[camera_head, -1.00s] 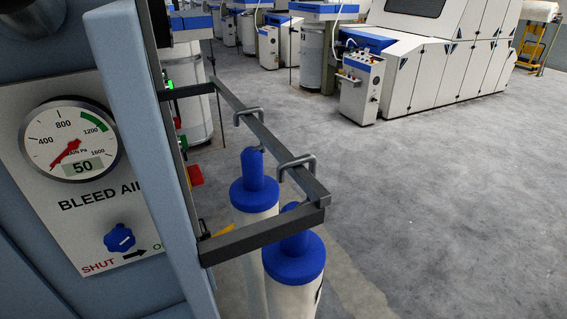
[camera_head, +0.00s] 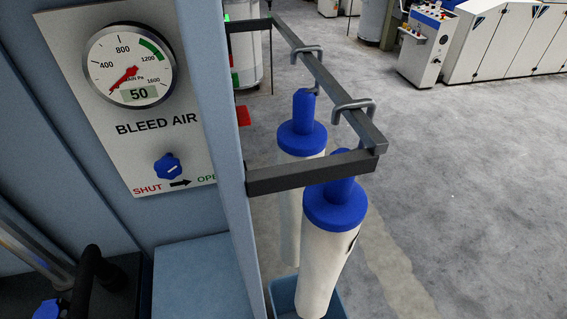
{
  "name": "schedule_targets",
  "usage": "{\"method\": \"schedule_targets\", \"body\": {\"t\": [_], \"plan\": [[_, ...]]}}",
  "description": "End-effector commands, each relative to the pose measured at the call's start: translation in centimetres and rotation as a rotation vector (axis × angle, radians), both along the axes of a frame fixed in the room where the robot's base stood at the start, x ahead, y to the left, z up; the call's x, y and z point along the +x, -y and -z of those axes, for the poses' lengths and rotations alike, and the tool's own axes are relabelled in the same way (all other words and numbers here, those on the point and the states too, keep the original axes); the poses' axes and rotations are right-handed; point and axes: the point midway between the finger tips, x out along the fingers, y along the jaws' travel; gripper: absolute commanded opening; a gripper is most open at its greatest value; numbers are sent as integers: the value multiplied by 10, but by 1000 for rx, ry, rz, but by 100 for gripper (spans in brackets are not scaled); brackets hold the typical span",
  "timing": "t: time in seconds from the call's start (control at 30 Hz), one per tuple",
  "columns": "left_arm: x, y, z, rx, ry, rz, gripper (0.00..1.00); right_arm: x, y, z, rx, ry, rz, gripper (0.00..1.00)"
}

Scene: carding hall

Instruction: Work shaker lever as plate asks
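A plate (camera_head: 150,105) on the blue cabinet carries the words BLEED AIR, SHUT and OPEN, with an arrow pointing from SHUT towards OPEN. Its round gauge (camera_head: 130,66) has a red needle low on the scale and a display reading 50. A blue knob (camera_head: 167,167) sits below the gauge. At the lower left, a black bent handle-like part (camera_head: 88,272) stands beside a slanted metal rod (camera_head: 30,243); I cannot tell whether either is the shaker lever. Neither of my grippers is in view.
A blue cabinet post (camera_head: 222,130) stands right of the plate. A dark rail frame (camera_head: 330,85) juts out from it, with two white tubes (camera_head: 325,262) with blue caps hanging by hooks. A blue bin (camera_head: 283,292) is below. Grey floor (camera_head: 480,190) is open at right.

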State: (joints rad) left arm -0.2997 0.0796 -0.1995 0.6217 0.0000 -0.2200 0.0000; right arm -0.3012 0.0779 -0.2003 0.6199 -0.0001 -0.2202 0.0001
Motion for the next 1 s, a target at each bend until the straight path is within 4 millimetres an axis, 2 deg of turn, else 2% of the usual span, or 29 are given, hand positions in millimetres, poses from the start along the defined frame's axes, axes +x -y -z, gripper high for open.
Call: {"method": "schedule_targets", "body": {"t": [0.03,0.27,1.0], "plan": [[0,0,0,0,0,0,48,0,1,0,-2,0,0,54],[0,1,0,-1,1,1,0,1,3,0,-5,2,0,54],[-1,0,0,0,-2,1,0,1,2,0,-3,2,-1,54]]}}
